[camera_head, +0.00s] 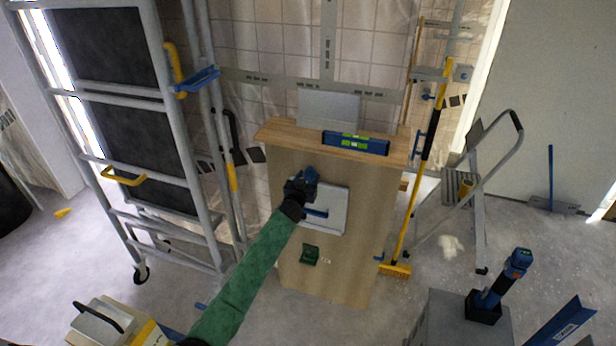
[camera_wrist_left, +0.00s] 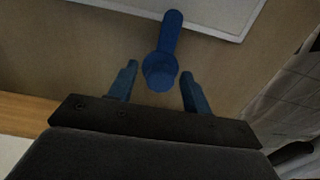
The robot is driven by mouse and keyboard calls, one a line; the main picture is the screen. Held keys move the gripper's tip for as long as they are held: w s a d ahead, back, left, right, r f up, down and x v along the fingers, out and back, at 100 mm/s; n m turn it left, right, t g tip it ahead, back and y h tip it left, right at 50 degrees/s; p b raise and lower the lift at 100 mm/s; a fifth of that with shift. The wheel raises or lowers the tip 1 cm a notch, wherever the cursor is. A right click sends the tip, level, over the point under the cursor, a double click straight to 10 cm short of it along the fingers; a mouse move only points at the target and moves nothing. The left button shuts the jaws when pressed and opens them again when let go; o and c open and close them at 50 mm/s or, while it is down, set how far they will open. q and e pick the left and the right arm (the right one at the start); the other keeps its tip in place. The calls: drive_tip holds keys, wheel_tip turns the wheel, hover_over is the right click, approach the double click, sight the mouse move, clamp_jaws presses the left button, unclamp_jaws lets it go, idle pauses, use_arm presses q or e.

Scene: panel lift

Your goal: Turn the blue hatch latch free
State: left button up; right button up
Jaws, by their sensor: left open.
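The blue hatch latch (camera_head: 316,212) is a short bar on the white hatch panel (camera_head: 334,222), set in the front of a wooden cabinet (camera_head: 340,270). In the left wrist view the latch (camera_wrist_left: 169,35) runs away from the gripper, with its round near end between the fingers. My left gripper (camera_head: 302,186) is at the hatch's upper left corner in the head view. In the left wrist view its two blue fingers (camera_wrist_left: 157,90) are apart, one on each side of the latch end, with gaps visible. My right gripper is not in view.
A blue level (camera_head: 355,143) and a grey plate (camera_head: 328,108) are on the cabinet top. A green holder (camera_head: 310,255) is on the front below the hatch. A scaffold (camera_head: 120,90) stands left, a broom (camera_head: 425,150) and step ladder (camera_head: 478,190) right.

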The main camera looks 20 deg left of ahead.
use_arm(q)
drive_tip(key=shift+w+f, duration=0.1)
drive_tip(key=shift+w, duration=0.1)
drive_tip(key=shift+c, duration=0.2)
drive_tip(key=c, duration=0.9)
